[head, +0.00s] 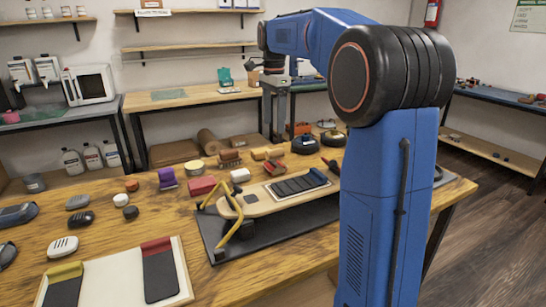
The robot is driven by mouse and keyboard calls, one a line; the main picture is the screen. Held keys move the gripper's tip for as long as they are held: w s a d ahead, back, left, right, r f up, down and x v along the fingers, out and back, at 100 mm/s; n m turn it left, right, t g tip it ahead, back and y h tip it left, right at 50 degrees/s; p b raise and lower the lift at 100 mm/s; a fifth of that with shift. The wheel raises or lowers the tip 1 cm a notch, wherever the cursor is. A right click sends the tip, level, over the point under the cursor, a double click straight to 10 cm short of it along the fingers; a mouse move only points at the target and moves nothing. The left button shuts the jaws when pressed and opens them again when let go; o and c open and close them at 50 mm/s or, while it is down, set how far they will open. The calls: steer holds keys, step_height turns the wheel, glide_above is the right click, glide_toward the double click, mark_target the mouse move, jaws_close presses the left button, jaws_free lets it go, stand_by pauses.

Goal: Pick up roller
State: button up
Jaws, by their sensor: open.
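A skateboard deck (262,203) lies on a dark mat (213,240) on the wooden workbench. A black grip strip (300,184) is on its right part. A bent yellow frame (236,212) stands at the deck's left end, with dark round parts beside it; I cannot tell if this is the roller. My gripper (272,65) is small and dark at the far end of my raised blue arm. It is open, well above and beyond the deck, and nothing shows held in it.
Left on the bench are a white panel (118,273) with dark strips, small rounded items and colored blocks (202,186). Tape rolls (304,144) and more blocks crowd the back. My arm hides the bench's right part. Shelves and side benches line the walls; the floor (480,240) at right is clear.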

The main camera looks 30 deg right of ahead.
mark_target(275, 161)
step_height(275, 161, down, 16)
steer(key=shift+d+r, duration=0.1)
steer(key=shift+d, duration=0.05)
stand_by(0.6)
steer(key=shift+c, duration=0.6)
steer(key=c, duration=1)
